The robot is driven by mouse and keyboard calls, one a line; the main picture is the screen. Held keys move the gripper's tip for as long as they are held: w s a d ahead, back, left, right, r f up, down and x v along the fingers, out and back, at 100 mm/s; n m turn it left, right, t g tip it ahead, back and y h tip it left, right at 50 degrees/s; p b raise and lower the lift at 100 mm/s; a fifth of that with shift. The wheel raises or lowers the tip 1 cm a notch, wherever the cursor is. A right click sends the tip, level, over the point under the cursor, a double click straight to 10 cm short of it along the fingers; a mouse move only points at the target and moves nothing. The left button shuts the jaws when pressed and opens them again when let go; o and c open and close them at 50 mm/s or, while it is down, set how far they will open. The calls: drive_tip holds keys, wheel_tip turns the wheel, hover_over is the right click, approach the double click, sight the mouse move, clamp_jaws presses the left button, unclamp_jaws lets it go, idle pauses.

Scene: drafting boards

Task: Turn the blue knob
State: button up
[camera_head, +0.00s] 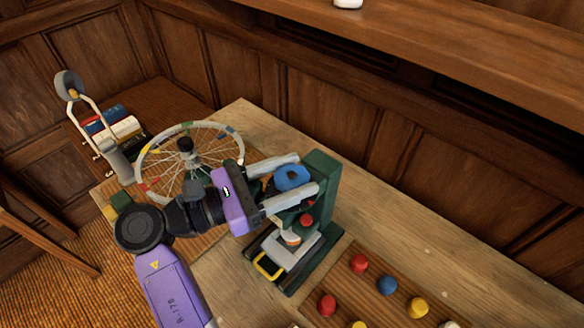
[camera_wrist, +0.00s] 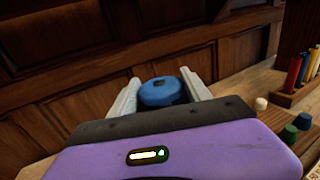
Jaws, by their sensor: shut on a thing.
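The blue knob (camera_head: 292,178) sits at the upper part of a dark green press-like device (camera_head: 320,180) on the table. My gripper (camera_head: 297,180) reaches in from the left, with one finger on each side of the knob. In the wrist view the blue knob (camera_wrist: 162,92) lies between the two pale fingers, and my gripper (camera_wrist: 163,90) is shut on it. The fingers hide parts of the knob's sides. A dark mark shows on the knob's top in the wrist view.
A spoked wheel (camera_head: 190,160) stands left of the device, near my arm. A board with coloured pegs (camera_head: 340,290) lies to the right in front. Below the knob, the device has a red part (camera_head: 306,220) and a yellow handle (camera_head: 268,266). Wooden panelling (camera_head: 400,160) rises behind.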

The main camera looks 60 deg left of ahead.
drive_tip(key=shift+m+g+h, duration=0.6)
drive_tip(key=shift+m+h, duration=1)
drive_tip(key=shift+h, duration=0.8)
drive_tip(key=o, duration=1.4)
drive_tip(key=shift+c, duration=0.2)
drive_tip(key=shift+b, duration=0.3)
drive_tip(key=b+v, duration=0.2)
drive_tip(key=v, duration=0.5)
drive_tip(key=shift+s+a, duration=0.2)
drive_tip(key=shift+s, duration=0.15)
